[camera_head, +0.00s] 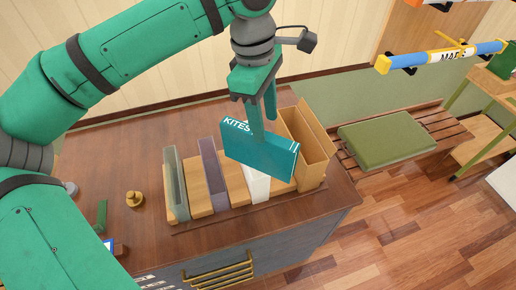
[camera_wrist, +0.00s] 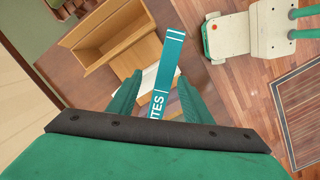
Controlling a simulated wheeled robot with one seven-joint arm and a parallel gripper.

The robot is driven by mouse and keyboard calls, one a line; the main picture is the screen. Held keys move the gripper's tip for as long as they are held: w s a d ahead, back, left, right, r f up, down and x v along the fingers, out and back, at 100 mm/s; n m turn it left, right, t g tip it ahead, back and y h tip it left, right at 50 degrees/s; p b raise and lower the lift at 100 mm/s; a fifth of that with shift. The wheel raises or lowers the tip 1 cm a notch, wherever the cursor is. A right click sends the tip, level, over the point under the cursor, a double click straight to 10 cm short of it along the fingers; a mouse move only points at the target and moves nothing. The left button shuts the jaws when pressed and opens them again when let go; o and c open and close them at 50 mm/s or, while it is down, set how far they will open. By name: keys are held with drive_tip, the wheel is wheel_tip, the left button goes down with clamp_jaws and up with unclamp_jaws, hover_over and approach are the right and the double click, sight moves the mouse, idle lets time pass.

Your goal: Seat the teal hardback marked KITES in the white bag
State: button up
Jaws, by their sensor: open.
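The teal hardback marked KITES (camera_head: 270,157) is between the fingers of my gripper (camera_head: 258,130), tilted down to the right in the head view. My gripper is open, with one finger on each side of the book. In the wrist view, the book's teal edge (camera_wrist: 173,55) with white lettering runs between the fingers (camera_wrist: 158,98). The white bag (camera_head: 258,190) stands below the book in the row on the desk; the book hides its upper part. A pale strip of the bag (camera_wrist: 150,76) shows beside the book in the wrist view. I cannot tell whether the book touches the bag.
A tan open box (camera_head: 316,165) stands right of the bag. A purple holder (camera_head: 212,165) and a grey-green holder (camera_head: 175,185) stand left. A brass knob-like object (camera_head: 134,199) is on the desk. A bench with a green cushion (camera_head: 386,138) is at right.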

sight(258, 152)
drive_tip(key=shift+a+f+m+y, duration=0.2)
drive_tip(key=shift+a+m+y, duration=0.2)
drive_tip(key=shift+y, duration=0.2)
drive_tip(key=shift+a+f, duration=0.2)
drive_tip(key=shift+f, duration=0.05)
wheel_tip(258, 152, down, 10)
drive_tip(key=shift+f, duration=0.25)
drive_tip(key=shift+c, duration=0.3)
clamp_jaws()
drive_tip(key=shift+a+r, duration=0.1)
